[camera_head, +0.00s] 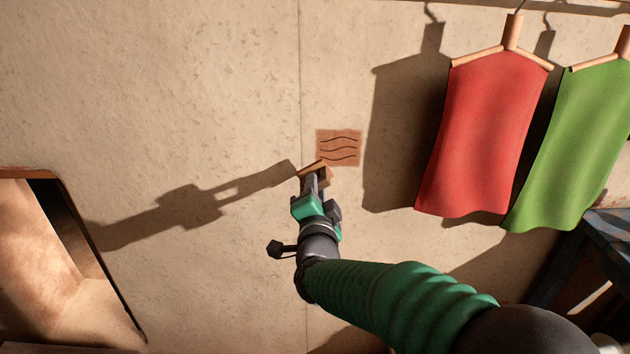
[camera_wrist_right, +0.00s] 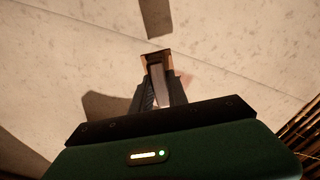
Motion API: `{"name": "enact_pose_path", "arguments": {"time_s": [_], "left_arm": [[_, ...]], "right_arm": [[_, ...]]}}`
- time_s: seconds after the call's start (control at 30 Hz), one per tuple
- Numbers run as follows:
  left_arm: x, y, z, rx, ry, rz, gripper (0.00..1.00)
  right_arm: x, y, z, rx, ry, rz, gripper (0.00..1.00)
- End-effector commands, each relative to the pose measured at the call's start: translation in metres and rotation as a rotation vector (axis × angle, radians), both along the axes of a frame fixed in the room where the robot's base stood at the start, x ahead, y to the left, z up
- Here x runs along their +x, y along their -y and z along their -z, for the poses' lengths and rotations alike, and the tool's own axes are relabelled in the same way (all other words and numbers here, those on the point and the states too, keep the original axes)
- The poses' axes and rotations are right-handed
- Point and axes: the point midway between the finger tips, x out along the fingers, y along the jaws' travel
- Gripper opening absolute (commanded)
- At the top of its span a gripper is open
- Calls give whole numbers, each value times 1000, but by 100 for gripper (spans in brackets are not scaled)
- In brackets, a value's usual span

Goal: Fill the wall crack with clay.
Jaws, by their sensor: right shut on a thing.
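A brown rectangular patch with several dark wavy lines (camera_head: 339,147) is on the pale wall (camera_head: 220,80), in the middle of the head view. It looks like the crack area. My right gripper (camera_head: 314,178) is shut on a small brown block (camera_head: 312,167), just below and left of the patch. The block also shows between the fingertips in the right wrist view (camera_wrist_right: 155,57). I cannot tell if it is clay or a tool, or whether it touches the wall. My left gripper is not in view.
A red cloth (camera_head: 480,135) and a green cloth (camera_head: 572,145) hang on hangers at the right. A dark-framed opening (camera_head: 60,250) is at the lower left. A dark blue wooden stand (camera_head: 600,240) is at the right edge. The wall left of the patch is clear.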

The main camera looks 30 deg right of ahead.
Motion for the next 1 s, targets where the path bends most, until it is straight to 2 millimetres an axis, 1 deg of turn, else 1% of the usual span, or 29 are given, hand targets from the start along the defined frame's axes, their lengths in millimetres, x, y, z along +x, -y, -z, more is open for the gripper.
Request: {"name": "enact_pose_path", "arguments": {"time_s": [0.1,0.43,0.73,1.0], "left_arm": [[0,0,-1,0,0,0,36],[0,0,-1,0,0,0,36],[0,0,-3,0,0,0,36],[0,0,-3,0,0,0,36]], "right_arm": [[-6,-4,0,-1,0,-1,0],[-9,-6,-1,-2,1,0,0],[-32,-19,-1,-1,1,0,0],[-32,-19,0,-1,0,1,0]]}}
